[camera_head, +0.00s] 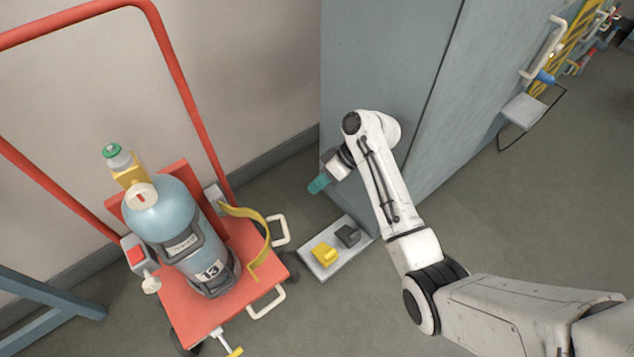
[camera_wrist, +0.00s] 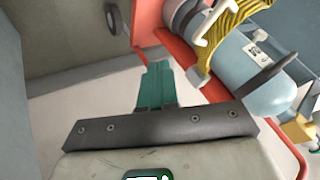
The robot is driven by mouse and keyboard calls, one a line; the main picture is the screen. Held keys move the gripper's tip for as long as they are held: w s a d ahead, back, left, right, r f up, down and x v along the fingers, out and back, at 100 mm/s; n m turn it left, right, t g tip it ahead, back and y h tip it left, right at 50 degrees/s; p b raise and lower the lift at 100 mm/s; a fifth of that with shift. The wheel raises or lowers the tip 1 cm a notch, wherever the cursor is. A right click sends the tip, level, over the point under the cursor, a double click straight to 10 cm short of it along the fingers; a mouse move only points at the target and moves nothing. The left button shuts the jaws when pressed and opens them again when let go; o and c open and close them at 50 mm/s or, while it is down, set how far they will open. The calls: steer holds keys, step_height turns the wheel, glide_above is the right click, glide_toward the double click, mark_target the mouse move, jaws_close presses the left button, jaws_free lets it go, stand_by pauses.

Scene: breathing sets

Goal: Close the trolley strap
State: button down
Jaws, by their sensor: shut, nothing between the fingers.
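The red trolley (camera_head: 190,305) carries a blue-grey gas cylinder (camera_head: 163,210) standing upright. The yellow strap (camera_head: 262,235) curves out from a bracket at the trolley's right side and stands open, not across the cylinder. A pale loop handle (camera_head: 281,230) shows beside the strap. A grey block with a red face (camera_head: 137,254) sits at the trolley's left side. My gripper (camera_head: 318,185), with teal fingers, is shut and empty, right of the strap and apart from it. The wrist view shows the shut fingers (camera_wrist: 155,85), the striped strap (camera_wrist: 235,30) and the cylinder (camera_wrist: 250,75).
A pale tray (camera_head: 322,271) with a yellow piece (camera_head: 324,253) and a dark piece (camera_head: 348,235) lies on the floor below my gripper. A tall blue-grey cabinet (camera_head: 380,60) stands close behind my arm. The blue frame (camera_head: 45,290) is at the left. Open floor lies at right.

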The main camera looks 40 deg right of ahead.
steer(key=a+f+b, duration=0.2)
steer(key=a+f, duration=0.2)
steer(key=a, duration=0.3)
steer(key=shift+w+a+f, duration=0.15)
steer(key=shift+w+a, duration=0.1)
steer(key=shift+w, duration=0.15)
